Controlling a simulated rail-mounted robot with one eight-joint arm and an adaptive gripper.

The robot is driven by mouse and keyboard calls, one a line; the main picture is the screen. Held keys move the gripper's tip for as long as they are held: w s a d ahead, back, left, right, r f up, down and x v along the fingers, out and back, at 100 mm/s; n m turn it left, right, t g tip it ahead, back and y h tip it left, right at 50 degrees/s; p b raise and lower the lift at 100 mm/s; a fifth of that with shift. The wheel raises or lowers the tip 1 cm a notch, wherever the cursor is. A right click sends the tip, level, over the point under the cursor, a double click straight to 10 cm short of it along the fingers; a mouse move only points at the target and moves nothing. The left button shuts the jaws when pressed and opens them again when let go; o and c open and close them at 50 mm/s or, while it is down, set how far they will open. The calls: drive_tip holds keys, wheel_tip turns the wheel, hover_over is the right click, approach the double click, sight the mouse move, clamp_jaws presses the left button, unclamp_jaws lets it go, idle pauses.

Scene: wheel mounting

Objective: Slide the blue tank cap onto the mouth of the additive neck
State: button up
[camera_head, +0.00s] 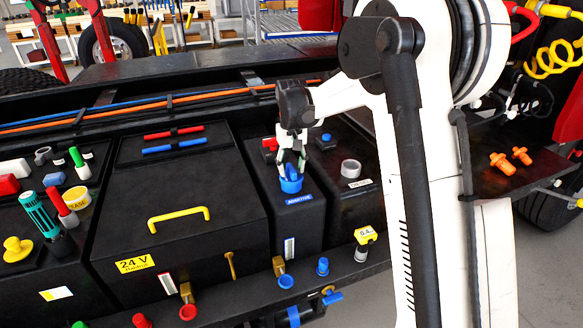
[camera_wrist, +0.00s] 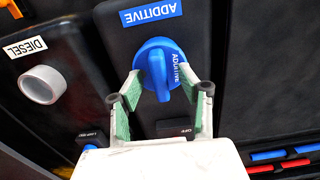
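The blue tank cap (camera_wrist: 160,68) has a raised grip bar and lettering that reads ADDITIVE. It sits in line with the additive neck on the narrow black tank; the neck's mouth is hidden beneath it, so I cannot tell how fully it is seated. In the head view, the cap (camera_head: 291,184) shows as a blue ring below my fingertips. My gripper (camera_wrist: 160,82) is open, with its green-padded fingers on either side of the grip bar and a visible gap to the bar. It points downward in the head view (camera_head: 291,165).
A grey open diesel neck (camera_wrist: 43,84) stands on the neighbouring tank, close to the cap. The large black box (camera_head: 180,190) with a yellow handle is to the left.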

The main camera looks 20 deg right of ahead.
wheel_tip(320, 180, up, 12)
idle(0.7)
drive_tip(key=s+r+t+b, duration=0.1)
drive_tip(key=s+r+t, duration=0.1)
drive_tip(key=s, duration=0.8)
drive_tip(key=s+r+t+b, duration=0.1)
drive_tip(key=s+r+t, duration=0.1)
drive_tip(key=s, duration=0.8)
drive_tip(key=s+f+t, duration=0.1)
drive_tip(key=s+f, duration=0.3)
drive_tip(key=s, duration=0.4)
drive_tip(key=s+f+t+b, duration=0.1)
drive_tip(key=s+f, duration=0.3)
drive_tip(key=s, duration=0.5)
drive_tip(key=shift+f+m+t+b, duration=0.3)
drive_tip(key=shift+f+m+t, duration=0.1)
drive_tip(key=shift+t, duration=0.2)
